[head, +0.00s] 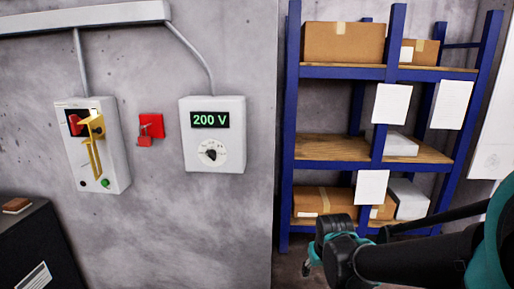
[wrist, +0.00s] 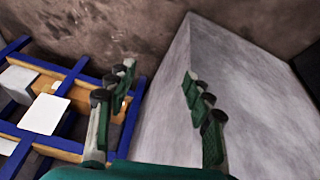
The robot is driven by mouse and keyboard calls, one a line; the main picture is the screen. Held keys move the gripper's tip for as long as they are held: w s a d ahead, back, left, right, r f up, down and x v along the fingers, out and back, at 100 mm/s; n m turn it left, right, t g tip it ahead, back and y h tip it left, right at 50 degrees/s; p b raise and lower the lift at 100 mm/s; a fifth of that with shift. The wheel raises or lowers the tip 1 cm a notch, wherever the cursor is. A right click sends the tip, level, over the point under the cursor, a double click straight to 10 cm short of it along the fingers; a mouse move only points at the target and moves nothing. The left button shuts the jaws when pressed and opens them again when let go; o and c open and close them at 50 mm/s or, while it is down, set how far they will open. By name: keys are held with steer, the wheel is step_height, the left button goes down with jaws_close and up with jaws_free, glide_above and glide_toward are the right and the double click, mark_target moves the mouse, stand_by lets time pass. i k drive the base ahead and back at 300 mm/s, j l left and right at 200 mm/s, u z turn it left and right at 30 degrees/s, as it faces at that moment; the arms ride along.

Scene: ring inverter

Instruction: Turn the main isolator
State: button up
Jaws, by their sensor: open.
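A pale grey box (head: 97,155) on the left of the wall in the head view has a dark panel with red on it, a yellow handle-like part (head: 93,145) hanging down its front, and a green and a black button below. It looks like the isolator; the handle's exact setting is hard to tell. My gripper (wrist: 158,78) is open and empty in the wrist view, fingers apart, with a bare wall corner and the shelving beyond. In the head view my arm's end is at the lower right, far from the box. The box is not in the wrist view.
A white meter box (head: 214,160) reads 200 V above a round dial. A red padlock (head: 146,141) on a red plate hangs between the boxes. Blue shelving (head: 335,72) with cartons stands right, behind my arm. A dark cabinet (head: 42,240) stands lower left.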

mark_target(74, 120)
steer(key=i+j+u, duration=0.1)
steer(key=u, duration=0.25)
steer(key=k+u, duration=0.1)
steer(key=u, duration=1.1)
